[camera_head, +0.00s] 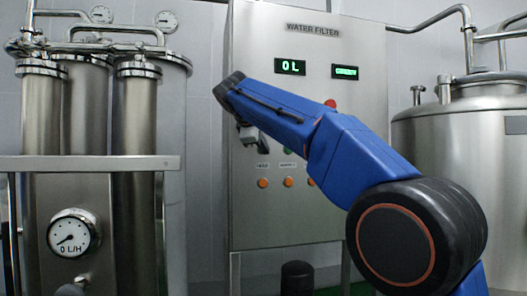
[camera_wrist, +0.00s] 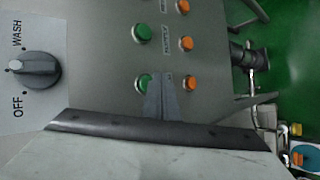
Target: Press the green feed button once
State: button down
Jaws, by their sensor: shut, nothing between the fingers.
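Green buttons sit on the water filter cabinet's panel. In the wrist view, one green button (camera_wrist: 142,32) is in full view, and a second green button (camera_wrist: 143,82) lies just left of my fingertips, partly hidden by them. My gripper (camera_wrist: 163,78) is shut and empty, its fingers pointing at the panel between the second green button and an orange button. I cannot tell whether the tips touch the panel. In the head view, my gripper (camera_head: 248,136) is at the panel's left part, and my arm hides much of the button row. The button labels are too small to read.
Orange buttons (camera_wrist: 188,82) line the panel beside the green ones. A black WASH/OFF knob (camera_wrist: 38,70) is on the same panel. The cabinet (camera_head: 290,215) shows a "0 L" display (camera_head: 290,67) and a red button (camera_head: 330,103). Steel tanks flank it.

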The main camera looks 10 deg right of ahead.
jog(key=shift+w, duration=0.15)
jog(key=shift+w, duration=0.25)
jog(key=shift+w, duration=0.45)
dwell(1.1)
jog(key=shift+s, duration=0.85)
jog(key=s, duration=0.5)
dwell(0.5)
dwell(0.7)
